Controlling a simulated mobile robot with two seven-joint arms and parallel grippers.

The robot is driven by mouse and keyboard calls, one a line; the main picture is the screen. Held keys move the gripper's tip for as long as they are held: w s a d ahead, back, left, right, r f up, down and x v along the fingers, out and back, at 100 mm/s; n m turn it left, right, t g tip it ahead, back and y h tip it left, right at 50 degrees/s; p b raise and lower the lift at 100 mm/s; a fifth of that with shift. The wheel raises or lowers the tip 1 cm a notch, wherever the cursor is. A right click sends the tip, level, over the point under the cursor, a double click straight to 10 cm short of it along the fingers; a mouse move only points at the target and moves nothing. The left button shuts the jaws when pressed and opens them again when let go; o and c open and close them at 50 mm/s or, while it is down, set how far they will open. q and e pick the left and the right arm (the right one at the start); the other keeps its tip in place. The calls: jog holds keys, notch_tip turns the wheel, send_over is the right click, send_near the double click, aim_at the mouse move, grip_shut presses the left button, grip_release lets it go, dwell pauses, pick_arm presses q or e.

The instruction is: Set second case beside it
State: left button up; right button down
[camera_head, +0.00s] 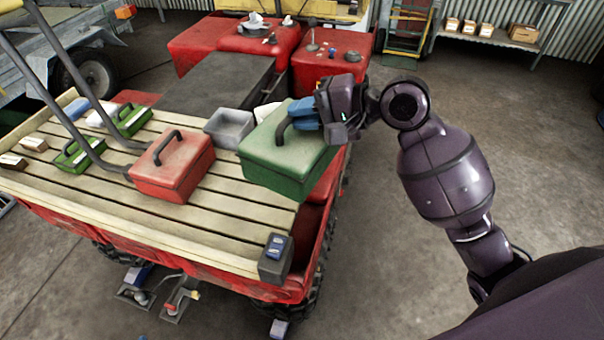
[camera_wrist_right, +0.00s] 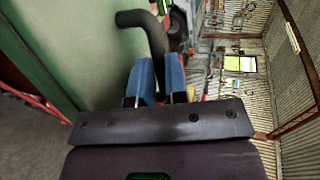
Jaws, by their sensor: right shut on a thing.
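A large green case (camera_head: 284,160) with a dark handle (camera_head: 284,130) is at the right end of the slatted wooden deck (camera_head: 200,222). My right gripper (camera_head: 300,114) has its blue fingers closed on the handle, which also shows in the right wrist view (camera_wrist_right: 155,38). The green case fills the left of that view (camera_wrist_right: 75,45). I cannot tell whether its base touches the deck or hangs just above it. A red case (camera_head: 172,172) with a dark handle stands upright on the deck, to the left of the green case. My left gripper is not in view.
A grey open bin (camera_head: 229,127) stands between and behind the two cases. Smaller green carriers (camera_head: 80,154) and small boxes (camera_head: 33,144) are at the deck's left. Bent bars cross the deck's left.

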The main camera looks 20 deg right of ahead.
notch_tip(320, 180, down, 14)
jog(key=b, duration=0.2)
jog(key=shift+r, duration=0.25)
jog(key=shift+f, duration=0.1)
jog(key=c, duration=1.1)
grip_release()
